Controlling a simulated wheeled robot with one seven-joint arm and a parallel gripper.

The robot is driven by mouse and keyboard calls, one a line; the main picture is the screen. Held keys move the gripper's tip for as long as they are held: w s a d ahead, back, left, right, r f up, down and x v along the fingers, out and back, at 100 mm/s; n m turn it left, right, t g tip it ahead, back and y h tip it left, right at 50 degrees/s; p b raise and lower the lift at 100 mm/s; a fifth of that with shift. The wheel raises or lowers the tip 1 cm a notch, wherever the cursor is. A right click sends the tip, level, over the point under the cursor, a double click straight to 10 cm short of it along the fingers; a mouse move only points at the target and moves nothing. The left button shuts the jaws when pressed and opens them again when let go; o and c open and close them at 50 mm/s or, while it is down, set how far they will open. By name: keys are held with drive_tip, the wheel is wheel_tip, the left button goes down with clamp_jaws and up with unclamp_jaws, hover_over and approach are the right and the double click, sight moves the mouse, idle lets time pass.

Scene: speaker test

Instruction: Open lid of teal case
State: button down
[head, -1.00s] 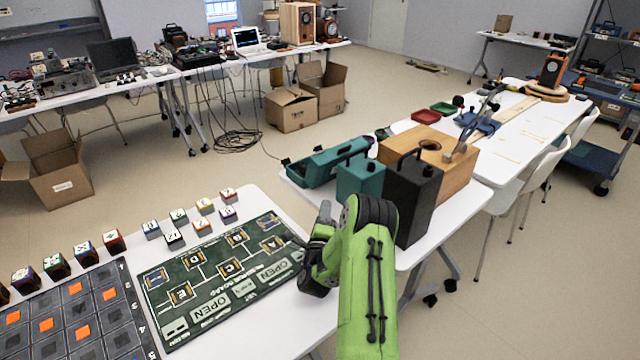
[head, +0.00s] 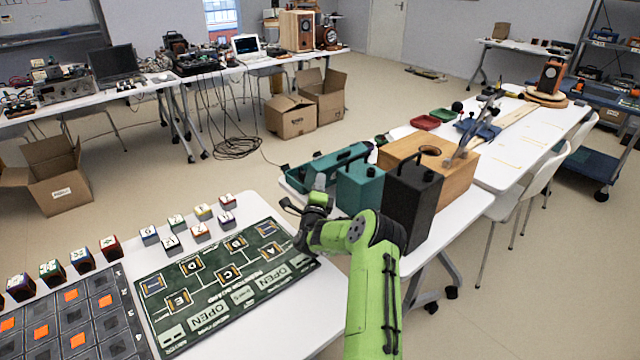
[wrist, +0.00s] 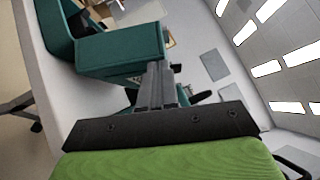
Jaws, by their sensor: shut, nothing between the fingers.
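A long teal case (head: 312,170) with a dark handle lies at the near left end of the far white table. A taller teal box (head: 359,190) with a black handle stands just right of it; I cannot tell which is the case meant. Teal surfaces also fill the upper left of the wrist view (wrist: 125,48). My gripper (head: 319,184) is in front of the long case and left of the taller box. Its fingers (wrist: 158,75) are shut and empty, close to the teal body in the wrist view. I cannot tell whether they touch it. My gripper hides part of the long case.
A black box (head: 412,210) stands right of the teal box, with a wooden box (head: 460,180) behind. A green game board (head: 225,275) and several lettered blocks (head: 175,222) lie on the near table. A gap separates the board from the boxes.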

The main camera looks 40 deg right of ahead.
sight(316, 172)
drive_tip(key=shift+r, duration=0.1)
drive_tip(key=w+r+n+p, duration=0.1)
drive_tip(key=p, duration=0.2)
drive_tip(key=w+r+n+y+p, duration=0.1)
drive_tip(key=p, duration=0.3)
drive_tip(key=shift+d+r+g, duration=0.1)
drive_tip(key=shift+r+g, duration=0.1)
drive_tip(key=shift+g, duration=0.2)
drive_tip(key=shift+w+y+p, duration=0.1)
drive_tip(key=shift+y+p, duration=0.3)
drive_tip(key=shift+f, duration=0.1)
drive_tip(key=shift+f, duration=0.1)
